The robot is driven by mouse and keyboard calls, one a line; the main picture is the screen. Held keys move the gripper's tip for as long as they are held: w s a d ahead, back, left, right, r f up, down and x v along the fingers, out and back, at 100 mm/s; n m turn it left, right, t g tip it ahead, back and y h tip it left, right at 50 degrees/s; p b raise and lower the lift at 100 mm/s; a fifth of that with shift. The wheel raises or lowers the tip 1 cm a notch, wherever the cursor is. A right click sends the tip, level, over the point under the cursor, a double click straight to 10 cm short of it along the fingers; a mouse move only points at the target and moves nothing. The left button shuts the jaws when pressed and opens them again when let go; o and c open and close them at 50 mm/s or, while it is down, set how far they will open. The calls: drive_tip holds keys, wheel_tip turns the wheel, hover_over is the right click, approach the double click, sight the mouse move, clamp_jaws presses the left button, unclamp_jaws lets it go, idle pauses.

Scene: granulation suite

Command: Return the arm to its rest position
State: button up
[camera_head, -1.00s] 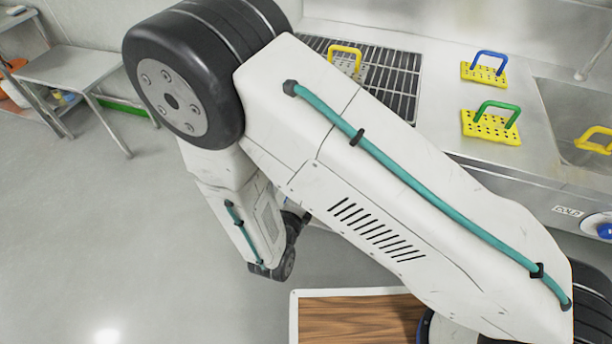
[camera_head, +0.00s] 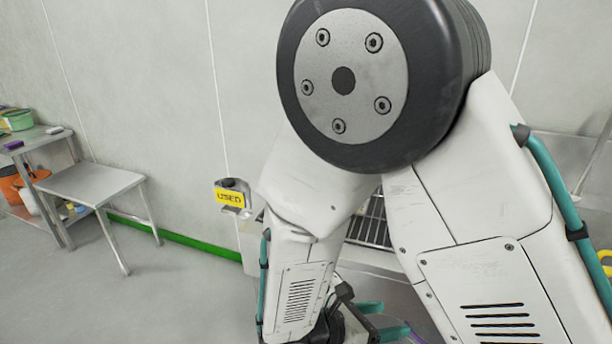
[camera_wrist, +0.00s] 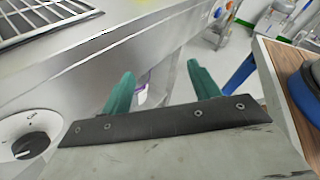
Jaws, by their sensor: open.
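My arm fills the middle and right of the head view, folded, with its big dark joint at the top. My gripper (camera_head: 378,322) shows only partly at the bottom edge there, with teal fingers. In the wrist view my gripper (camera_wrist: 160,82) has its two teal fingers apart, with nothing held between them. A small purple and white thing (camera_wrist: 142,94) shows beyond the left finger; I cannot tell what it is. The gripper is in front of the steel counter's front face (camera_wrist: 95,75).
A drain grid (camera_head: 370,222) lies in the counter, largely hidden by my arm. A knob (camera_wrist: 32,146) sticks out at the wrist view's lower left. A yellow "USED" sign (camera_head: 229,197) is by the wall. A steel table (camera_head: 92,183) stands left; the floor before it is clear.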

drive_tip(key=s+d+r+m+g+y, duration=0.1)
drive_tip(key=s+d+r+m+y, duration=0.3)
drive_tip(key=r+m, duration=0.3)
drive_tip(key=s+d+r+m+g+y, duration=0.1)
drive_tip(key=s+d+r+m+y, duration=0.3)
drive_tip(key=r+m, duration=0.3)
drive_tip(key=s+d+r+m+g+y, duration=0.1)
drive_tip(key=s+d+r+m+y, duration=0.2)
drive_tip(key=r+m+y, duration=0.3)
drive_tip(key=s+r+m, duration=0.1)
drive_tip(key=m, duration=0.4)
drive_tip(key=shift+s+d+r, duration=0.25)
drive_tip(key=shift+d+r, duration=0.1)
drive_tip(key=shift+d, duration=0.05)
